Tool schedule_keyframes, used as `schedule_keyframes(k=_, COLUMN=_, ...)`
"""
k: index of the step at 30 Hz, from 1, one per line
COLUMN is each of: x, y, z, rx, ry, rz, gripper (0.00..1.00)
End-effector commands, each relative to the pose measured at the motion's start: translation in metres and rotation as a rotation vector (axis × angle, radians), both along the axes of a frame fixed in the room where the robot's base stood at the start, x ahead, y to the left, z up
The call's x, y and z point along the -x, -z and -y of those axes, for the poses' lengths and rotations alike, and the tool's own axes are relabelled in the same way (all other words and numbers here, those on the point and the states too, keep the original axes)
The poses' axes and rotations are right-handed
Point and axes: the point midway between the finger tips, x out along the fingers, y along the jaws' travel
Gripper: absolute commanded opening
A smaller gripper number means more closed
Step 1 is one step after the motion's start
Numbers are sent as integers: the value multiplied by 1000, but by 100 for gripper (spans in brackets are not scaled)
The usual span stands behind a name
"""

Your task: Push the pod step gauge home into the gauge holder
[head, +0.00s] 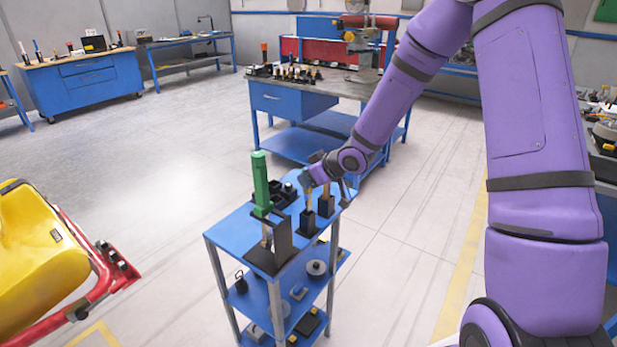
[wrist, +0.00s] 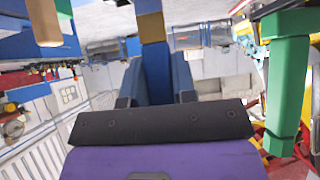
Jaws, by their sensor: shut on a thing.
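My gripper (wrist: 170,85) is shut on a narrow bar with a blue end and a tan band, seemingly the pod step gauge (wrist: 151,28). In the head view my gripper (head: 310,182) is over the right part of the blue cart top. Just below it, a tan upright piece stands above a black block (head: 308,222), seemingly the gauge holder. A second black block (head: 326,208) with a tan piece is close on its right. I cannot tell how deep the held gauge sits, and its lower end is hidden.
A tall green piece (head: 261,183) stands on the cart left of my gripper; it also shows at right in the wrist view (wrist: 287,90). A black bracket (head: 282,240) is at the cart's near end. A wooden cylinder (wrist: 44,22) is at upper left in the wrist view.

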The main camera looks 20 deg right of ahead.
Motion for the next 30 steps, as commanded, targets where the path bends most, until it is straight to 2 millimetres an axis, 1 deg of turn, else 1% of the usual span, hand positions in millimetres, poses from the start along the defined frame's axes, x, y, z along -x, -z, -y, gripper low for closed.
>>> schedule_keyframes(k=11, x=0, y=0, z=0, rx=-1, ry=0, rz=1, gripper=0)
schedule_keyframes(k=30, x=0, y=11, z=0, rx=-1, ry=-1, rz=0, gripper=0)
